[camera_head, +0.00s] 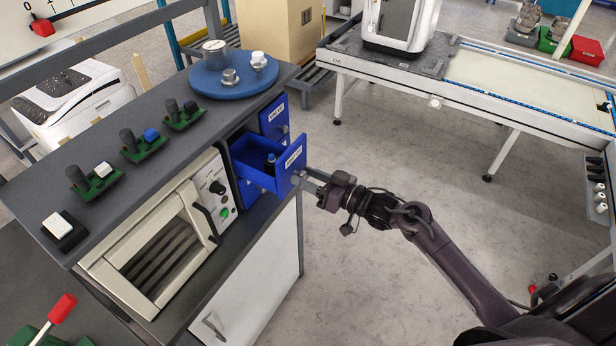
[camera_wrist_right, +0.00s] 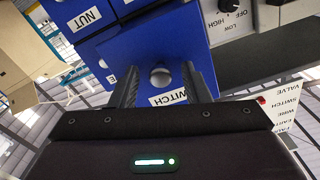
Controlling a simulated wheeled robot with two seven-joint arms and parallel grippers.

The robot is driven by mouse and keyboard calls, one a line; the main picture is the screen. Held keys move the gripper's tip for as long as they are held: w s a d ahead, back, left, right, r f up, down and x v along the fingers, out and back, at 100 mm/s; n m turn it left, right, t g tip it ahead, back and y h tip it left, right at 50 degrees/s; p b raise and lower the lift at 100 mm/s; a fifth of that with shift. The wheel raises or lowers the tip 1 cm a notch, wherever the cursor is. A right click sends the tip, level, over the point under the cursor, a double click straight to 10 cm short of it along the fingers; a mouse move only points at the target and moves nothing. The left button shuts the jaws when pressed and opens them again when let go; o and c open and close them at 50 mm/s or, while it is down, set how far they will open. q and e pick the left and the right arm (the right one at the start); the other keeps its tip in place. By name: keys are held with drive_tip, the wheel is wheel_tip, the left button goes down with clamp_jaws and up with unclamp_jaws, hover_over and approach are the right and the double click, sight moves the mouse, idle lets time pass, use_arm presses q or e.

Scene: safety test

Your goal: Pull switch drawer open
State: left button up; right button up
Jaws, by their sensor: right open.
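The blue switch drawer (camera_head: 284,163) is pulled out of the blue drawer unit, and a dark item (camera_head: 270,160) shows inside it. Its front carries a white label reading SWITCH (camera_wrist_right: 168,98) and a round grey knob (camera_wrist_right: 160,76) in the right wrist view. My right gripper (camera_head: 298,178) is at the drawer front. Its jaws are open, with one finger on each side of the knob; I cannot tell whether they touch it. My left gripper is not in view.
A blue drawer labelled NUT (camera_wrist_right: 85,18) is next to the switch drawer. A white oven-like box (camera_head: 165,235) stands left of the drawers. A blue round plate (camera_head: 233,75) with metal parts and several green switch boards (camera_head: 97,180) sit on the top shelf. Open floor lies to the right.

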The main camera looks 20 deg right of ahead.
drive_tip(key=b+v, duration=0.2)
drive_tip(key=v, duration=0.5)
drive_tip(key=shift+s+d, duration=0.25)
drive_tip(key=shift+s, duration=0.05)
drive_tip(key=shift+f, duration=0.1)
drive_tip(key=s+d+f+m+g+h, duration=0.1)
drive_tip(key=s+d+f+h, duration=0.15)
drive_tip(key=f, duration=0.85)
drive_tip(key=s+d+f+m+g+h, duration=0.1)
drive_tip(key=s+f+m+g+h, duration=0.2)
drive_tip(key=f, duration=0.8)
drive_tip(key=s+d+f+h, duration=0.1)
drive_tip(key=s+f+h, duration=0.25)
drive_tip(key=f, duration=0.85)
drive_tip(key=s+a+f+g, duration=0.2)
drive_tip(key=s+f, duration=0.4)
drive_tip(key=s, duration=0.4)
drive_tip(key=s+a+f+n+g+h+b, duration=0.1)
drive_tip(key=s+a+f+g, duration=0.1)
drive_tip(key=s+f+g, duration=0.2)
drive_tip(key=s+a+f+n+g+h, duration=0.1)
drive_tip(key=s+a+f+g, duration=0.1)
drive_tip(key=s+f, duration=0.7)
drive_tip(key=s+g, duration=0.1)
drive_tip(key=s, duration=0.7)
drive_tip(key=shift+s+a+f+b, duration=0.2)
drive_tip(key=shift+a+f+b, duration=0.05)
drive_tip(key=shift+f+b, duration=0.15)
